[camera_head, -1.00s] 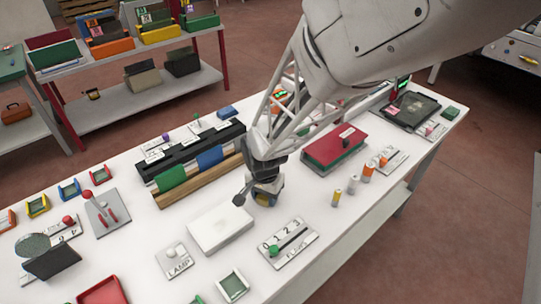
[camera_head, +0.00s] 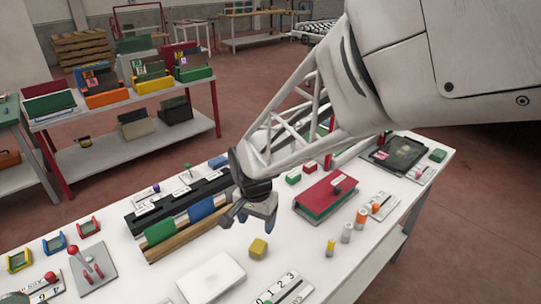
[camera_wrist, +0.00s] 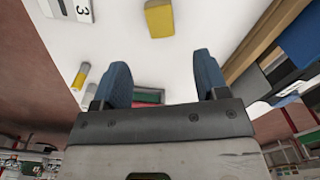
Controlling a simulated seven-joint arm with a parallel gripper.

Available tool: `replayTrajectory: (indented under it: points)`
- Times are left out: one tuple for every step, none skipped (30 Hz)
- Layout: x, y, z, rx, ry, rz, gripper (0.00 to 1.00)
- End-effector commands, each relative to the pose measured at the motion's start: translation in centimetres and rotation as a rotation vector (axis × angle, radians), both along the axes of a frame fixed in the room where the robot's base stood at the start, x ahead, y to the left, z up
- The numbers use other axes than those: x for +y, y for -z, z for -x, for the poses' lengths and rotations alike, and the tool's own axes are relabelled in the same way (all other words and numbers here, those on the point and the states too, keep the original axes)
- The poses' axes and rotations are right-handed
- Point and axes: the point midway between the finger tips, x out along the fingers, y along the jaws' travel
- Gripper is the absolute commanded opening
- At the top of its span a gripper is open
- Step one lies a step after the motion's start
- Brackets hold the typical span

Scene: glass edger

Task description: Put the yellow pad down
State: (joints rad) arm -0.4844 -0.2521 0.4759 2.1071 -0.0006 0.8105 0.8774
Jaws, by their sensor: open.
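The yellow pad (camera_head: 258,249) is a small block lying on the white table, just right of the white slab. It also shows at the top of the wrist view (camera_wrist: 159,18). My gripper (camera_head: 248,222) is open and empty, raised above the table behind the pad and apart from it. Its two blue fingertips (camera_wrist: 163,80) stand wide apart in the wrist view with nothing between them.
A white slab (camera_head: 212,277) lies left of the pad. A rack with green and blue plates (camera_head: 160,231) and a wooden bar stands behind. A red-and-green box (camera_head: 325,198) and several small cylinders (camera_head: 346,233) are to the right.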

Motion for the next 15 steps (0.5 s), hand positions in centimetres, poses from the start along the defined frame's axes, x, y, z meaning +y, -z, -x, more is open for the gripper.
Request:
replayTrajectory:
  points:
    - [0.0,-0.34,0.0,0.0,0.0,-0.001,0.67]
    - [0.0,-0.49,0.01,0.0,0.0,0.0,0.67]
    - [-0.01,-0.64,0.03,0.0,0.0,0.0,0.67]
    - [-0.01,-0.74,0.03,0.0,0.0,0.0,0.67]
    - [-0.01,-0.8,0.04,0.001,0.0,0.001,0.67]
    - [-0.02,-0.86,0.04,0.001,0.0,0.001,0.67]
    - [-0.02,-0.88,0.04,0.001,0.0,0.001,0.67]
    - [-0.02,-0.89,0.04,0.001,0.0,0.001,0.67]
    - [-0.01,-0.9,0.04,0.001,0.0,0.001,0.67]
    - [-0.01,-0.89,0.04,0.001,0.0,0.001,0.67]
    - [-0.01,-0.89,0.04,0.0,0.0,0.0,0.67]
    - [-0.01,-0.89,0.04,0.0,0.0,0.0,0.67]
    - [-0.01,-0.89,0.04,0.0,0.0,0.0,0.67]
    - [-0.01,-0.89,0.03,0.0,0.0,0.0,0.67]
    - [0.0,-0.89,0.02,0.0,0.0,0.0,0.67]
